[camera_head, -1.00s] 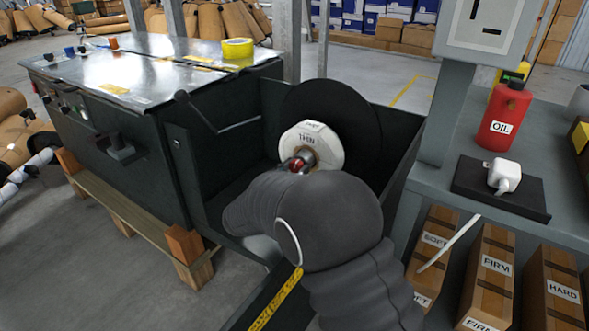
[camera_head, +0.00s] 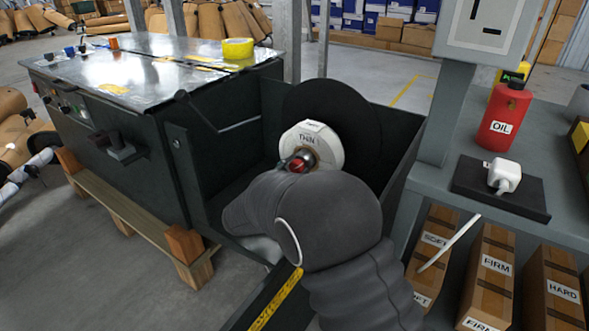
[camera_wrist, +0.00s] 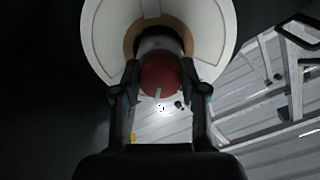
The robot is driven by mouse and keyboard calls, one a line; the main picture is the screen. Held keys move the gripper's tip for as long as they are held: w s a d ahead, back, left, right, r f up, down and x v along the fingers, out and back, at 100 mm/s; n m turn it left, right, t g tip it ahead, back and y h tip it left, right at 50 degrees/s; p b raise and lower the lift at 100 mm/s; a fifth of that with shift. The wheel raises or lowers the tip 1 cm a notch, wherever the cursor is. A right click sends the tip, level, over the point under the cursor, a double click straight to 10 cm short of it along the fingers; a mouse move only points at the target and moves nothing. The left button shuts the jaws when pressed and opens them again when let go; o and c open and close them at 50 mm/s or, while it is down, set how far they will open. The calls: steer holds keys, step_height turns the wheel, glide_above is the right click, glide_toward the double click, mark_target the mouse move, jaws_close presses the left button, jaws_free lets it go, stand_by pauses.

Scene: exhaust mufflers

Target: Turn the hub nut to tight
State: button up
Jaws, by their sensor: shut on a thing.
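The hub nut (camera_wrist: 158,76), a round red piece, sits at the centre of a white round disc (camera_wrist: 104,35) in the wrist view. My gripper (camera_wrist: 160,80) has one finger on each side of the nut and is shut on it. In the head view, the red nut (camera_head: 298,164) shows small in front of the white disc (camera_head: 327,148) marked THIN. A large black disc (camera_head: 357,125) stands behind it. My dark arm covers most of the gripper in that view. The nut's far side and thread are hidden.
A dark machine cabinet (camera_head: 105,125) with a yellow tape roll (camera_head: 237,48) stands at the left. At the right, a grey shelf (camera_head: 462,222) holds a red oil bottle (camera_head: 504,115) and a white object (camera_head: 504,176). Labelled boxes (camera_head: 490,275) sit below.

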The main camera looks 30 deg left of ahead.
steer(key=m, duration=0.4)
steer(key=shift+r+m, duration=0.1)
steer(key=shift+m, duration=2.1)
steer(key=o, duration=1.1)
steer(key=shift+o, duration=0.2)
steer(key=shift+s, duration=0.1)
steer(key=s+a, duration=0.1)
steer(key=s, duration=1)
steer(key=shift+s, duration=0.4)
steer(key=shift+a, duration=0.1)
